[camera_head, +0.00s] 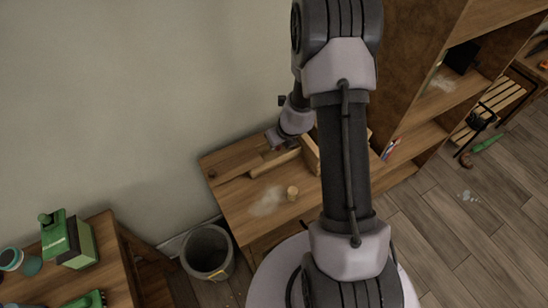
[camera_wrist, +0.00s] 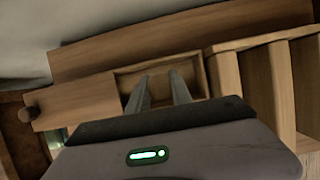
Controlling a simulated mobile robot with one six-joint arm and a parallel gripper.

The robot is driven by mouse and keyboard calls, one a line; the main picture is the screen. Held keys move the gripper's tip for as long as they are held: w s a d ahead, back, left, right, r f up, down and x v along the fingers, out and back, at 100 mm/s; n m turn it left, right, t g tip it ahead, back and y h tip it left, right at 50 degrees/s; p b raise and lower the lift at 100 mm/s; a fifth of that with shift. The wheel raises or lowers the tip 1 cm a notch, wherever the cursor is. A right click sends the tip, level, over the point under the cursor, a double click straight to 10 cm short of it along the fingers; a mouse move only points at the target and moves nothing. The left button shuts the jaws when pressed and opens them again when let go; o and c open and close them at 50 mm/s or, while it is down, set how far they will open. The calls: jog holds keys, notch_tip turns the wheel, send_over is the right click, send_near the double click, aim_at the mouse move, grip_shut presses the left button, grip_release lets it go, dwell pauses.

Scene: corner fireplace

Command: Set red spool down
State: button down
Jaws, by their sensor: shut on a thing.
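My gripper (camera_head: 276,140) is above the back of the wooden desk (camera_head: 240,208), partly hidden behind my arm in the head view. In the wrist view its two fingers (camera_wrist: 161,88) stand a little apart, pointing at a shallow open wooden compartment (camera_wrist: 133,79). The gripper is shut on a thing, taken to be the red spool. The spool itself cannot be made out in either view; the fingertips and what is between them are too dark and small.
A bin (camera_head: 208,252) stands left; shelves (camera_head: 425,90) stand right.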

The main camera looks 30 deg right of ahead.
aim_at(278, 150)
notch_tip(278, 150, down, 4)
jog(key=b, duration=0.3)
jog(key=shift+f, duration=0.25)
jog(key=shift+r+p, duration=0.25)
jog(key=shift+p, duration=0.05)
jog(key=shift+f, duration=0.25)
jog(key=c, duration=1.1)
grip_release()
jog(key=shift+r, duration=0.1)
jog(key=shift+c, duration=0.2)
